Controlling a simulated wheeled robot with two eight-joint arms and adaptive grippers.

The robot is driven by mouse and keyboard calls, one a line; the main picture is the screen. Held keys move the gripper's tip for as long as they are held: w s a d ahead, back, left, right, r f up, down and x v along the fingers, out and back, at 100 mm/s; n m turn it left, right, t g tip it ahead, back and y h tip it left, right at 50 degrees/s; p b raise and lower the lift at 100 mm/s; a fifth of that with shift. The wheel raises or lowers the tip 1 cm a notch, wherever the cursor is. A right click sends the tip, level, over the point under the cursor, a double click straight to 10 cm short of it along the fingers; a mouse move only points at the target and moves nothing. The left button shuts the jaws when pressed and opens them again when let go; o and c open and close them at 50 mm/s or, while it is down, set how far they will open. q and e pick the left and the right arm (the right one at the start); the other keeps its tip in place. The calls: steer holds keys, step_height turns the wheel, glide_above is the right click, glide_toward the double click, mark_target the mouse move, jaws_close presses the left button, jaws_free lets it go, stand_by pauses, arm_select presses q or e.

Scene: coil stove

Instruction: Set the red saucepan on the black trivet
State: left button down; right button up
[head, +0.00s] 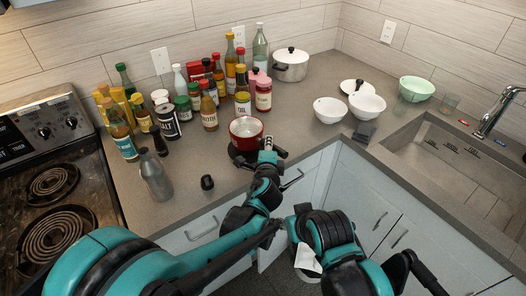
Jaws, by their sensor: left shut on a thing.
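The red saucepan (261,136) is upright near the front edge of the counter, in the middle of the head view. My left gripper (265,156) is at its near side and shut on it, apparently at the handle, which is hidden. A dark shape (236,155) shows just below and left of the pan. It may be the black trivet, but it blends with my dark gripper fingers. I cannot tell whether the pan touches it. My right arm is low at the right, away from the pan; its gripper (418,268) is unclear.
Several bottles and jars (209,112) crowd the counter behind and left of the pan. A grey bottle (155,176) and a small black object (207,182) stand at left, near the coil stove (50,185). White bowls (330,110), a lidded pot (290,66) and the sink (455,160) are right.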

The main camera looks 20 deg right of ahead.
arm_select(q)
step_height(320, 180, down, 3)
steer(key=shift+s+d+b, duration=0.1)
steer(key=shift+b, duration=0.75)
steer(key=shift+w+f, duration=0.15)
steer(key=shift+w, duration=0.1)
steer(key=shift+s+r, duration=0.15)
steer(key=shift+r, duration=0.05)
steer(key=c, duration=1.8)
jaws_free()
steer(key=shift+f, duration=0.25)
steer(key=o, duration=0.4)
steer(key=shift+o, duration=0.2)
steer(key=shift+r, duration=0.1)
arm_select(e)
steer(key=shift+w+f, duration=0.2)
steer(key=shift+f, duration=0.4)
steer(key=shift+w+f, duration=0.2)
steer(key=shift+f, duration=0.4)
arm_select(q)
steer(key=shift+r, duration=0.1)
arm_select(e)
steer(key=shift+r, duration=0.1)
